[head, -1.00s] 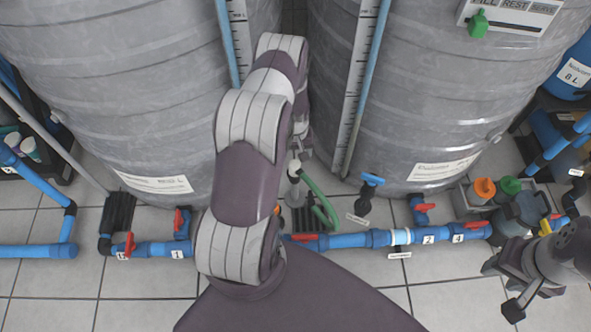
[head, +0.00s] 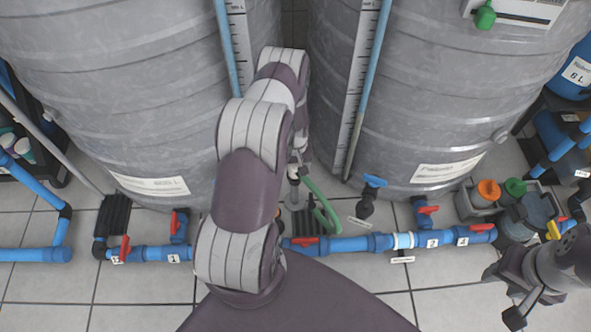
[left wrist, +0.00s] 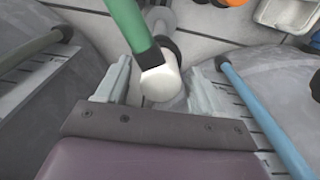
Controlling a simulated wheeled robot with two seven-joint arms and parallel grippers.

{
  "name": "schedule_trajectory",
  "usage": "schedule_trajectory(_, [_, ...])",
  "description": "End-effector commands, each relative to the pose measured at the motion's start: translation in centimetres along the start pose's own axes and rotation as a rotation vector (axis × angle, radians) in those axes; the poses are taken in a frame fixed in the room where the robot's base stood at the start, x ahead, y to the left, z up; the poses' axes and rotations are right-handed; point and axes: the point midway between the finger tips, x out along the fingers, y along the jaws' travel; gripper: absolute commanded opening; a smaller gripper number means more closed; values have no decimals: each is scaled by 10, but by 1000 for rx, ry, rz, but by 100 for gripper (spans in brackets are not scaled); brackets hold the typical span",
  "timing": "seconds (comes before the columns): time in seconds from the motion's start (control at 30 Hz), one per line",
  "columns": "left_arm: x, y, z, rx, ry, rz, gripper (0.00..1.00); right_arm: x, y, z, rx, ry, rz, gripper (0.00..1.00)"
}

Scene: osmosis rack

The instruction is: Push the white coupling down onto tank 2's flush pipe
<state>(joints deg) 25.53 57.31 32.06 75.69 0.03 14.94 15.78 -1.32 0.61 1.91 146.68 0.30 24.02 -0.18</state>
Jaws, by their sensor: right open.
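The white coupling (left wrist: 160,82) is in the left wrist view, with a green hose (left wrist: 127,22) and a black collar joined to it. My left gripper (left wrist: 158,68) is open, with one finger on each side of the coupling and a gap visible on both sides. In the head view my own arm hides most of this gripper; the green hose (head: 324,208) curves down beside it. A grey round part (left wrist: 162,18) lies beyond the coupling; I cannot tell whether it is tank 2's flush pipe. My right gripper (head: 505,296) is open and empty at the lower right.
Two large grey tanks (head: 110,90) (head: 430,100) stand close on both sides of my left arm. Blue pipes (head: 350,244) with red valves run along the floor in front. A blue-handled valve (head: 374,181) stands right of the hose. A bin with orange and green caps (head: 488,190) is at right.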

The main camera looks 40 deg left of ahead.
Motion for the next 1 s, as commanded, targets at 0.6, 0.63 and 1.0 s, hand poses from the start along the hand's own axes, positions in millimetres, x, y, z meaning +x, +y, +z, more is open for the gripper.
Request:
schedule_trajectory(0.6, [-14,0,0,0,1,0,15,-10,0,-1,0,0,0,43])
schedule_trajectory(0.63, [-18,0,0,0,1,0,15,-13,0,-2,0,0,0,43])
schedule_trajectory(1.0, [-77,22,43,4,-1,0,15,-59,0,-7,0,0,0,43])
